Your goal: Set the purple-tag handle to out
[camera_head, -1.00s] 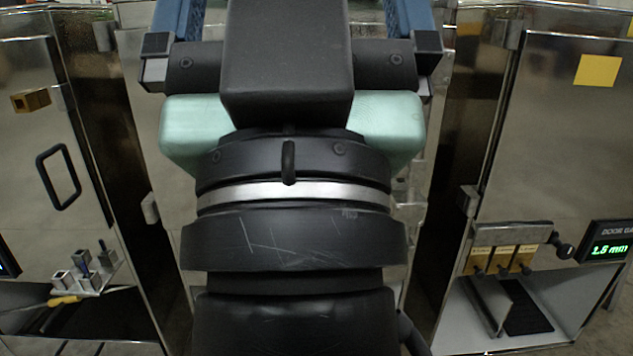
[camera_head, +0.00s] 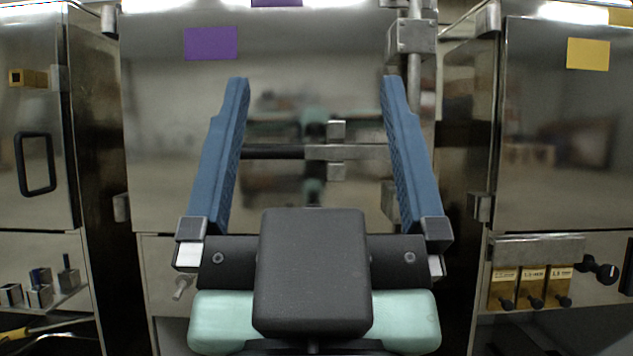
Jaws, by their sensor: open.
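The purple tag (camera_head: 211,43) is stuck on the upper left of the middle metal door (camera_head: 165,130). A handle bar (camera_head: 345,152) lies horizontally across this door, dark at its left end and metal toward the right, with a small metal block at its middle. It shows between the two blue fingers of my gripper (camera_head: 316,90). My gripper is open and empty, its fingers pointing up in the picture toward the door. I cannot tell how far the fingertips are from the door. A vertical rod with a metal bracket (camera_head: 411,36) runs along the door's right side.
The left cabinet has a black loop handle (camera_head: 35,163) and a brass block (camera_head: 27,77). The right cabinet has a yellow tag (camera_head: 588,54), hanging yellow-labelled pieces (camera_head: 531,287) and a black knob (camera_head: 602,269). A small lever (camera_head: 181,287) shows low on the left of the middle panel.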

